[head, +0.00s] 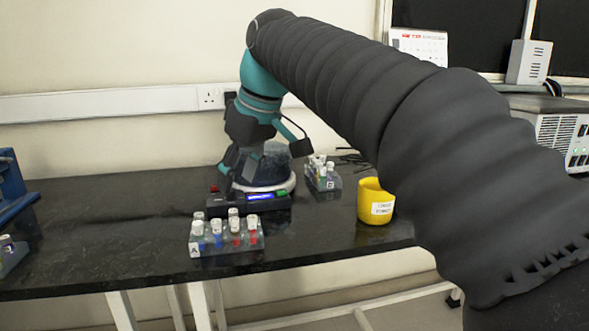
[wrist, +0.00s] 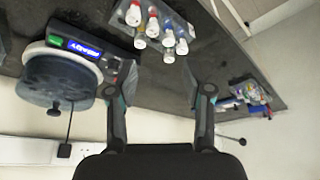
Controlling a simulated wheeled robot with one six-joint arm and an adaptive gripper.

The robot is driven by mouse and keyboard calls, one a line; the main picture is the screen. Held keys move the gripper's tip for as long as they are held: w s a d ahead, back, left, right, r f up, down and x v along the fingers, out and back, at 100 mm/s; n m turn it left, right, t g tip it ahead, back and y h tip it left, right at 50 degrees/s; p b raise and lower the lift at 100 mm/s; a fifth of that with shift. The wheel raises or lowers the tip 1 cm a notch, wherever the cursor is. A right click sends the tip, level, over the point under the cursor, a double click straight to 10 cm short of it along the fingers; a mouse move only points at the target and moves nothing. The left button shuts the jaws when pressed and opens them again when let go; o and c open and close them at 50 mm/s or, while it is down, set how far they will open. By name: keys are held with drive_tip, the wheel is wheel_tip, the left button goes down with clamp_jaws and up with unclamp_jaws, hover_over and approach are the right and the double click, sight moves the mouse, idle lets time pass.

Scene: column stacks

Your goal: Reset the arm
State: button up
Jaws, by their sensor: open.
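My gripper (head: 232,168) hangs at the end of my arm, fingers downward, above the black bench near the stirrer device. In the wrist view my gripper (wrist: 155,85) has its two fingers spread wide apart, with nothing between them. The space between them shows the dark bench and the pale wall. In the head view the gripper partly overlaps the stirrer and the vessel on it, so the exact gap between them cannot be told.
A rack of capped vials (head: 227,240) stands at the bench's front. A second vial rack (head: 322,176) and a yellow beaker (head: 375,202) stand to the right.

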drive_tip(key=s+d+f+m+t+h, duration=0.1)
drive_tip(key=s+d+f+m, duration=0.25)
drive_tip(key=d, duration=0.35)
drive_tip(key=s+d+f+m+t, duration=0.1)
drive_tip(key=s+d+f+m, duration=0.2)
drive_tip(key=d, duration=0.4)
drive_tip(key=s+d+f+m+h, duration=0.1)
drive_tip(key=s+d+f+m, duration=0.1)
drive_tip(key=s+d+f, duration=0.3)
drive_tip(key=s+d+f+m+t+h, duration=0.1)
drive_tip(key=s+d+f, duration=0.5)
drive_tip(key=f, duration=0.6)
drive_tip(key=shift+s+f+m+h, duration=0.3)
drive_tip(key=shift+s+m, duration=0.4)
drive_tip(key=shift+m, duration=0.15)
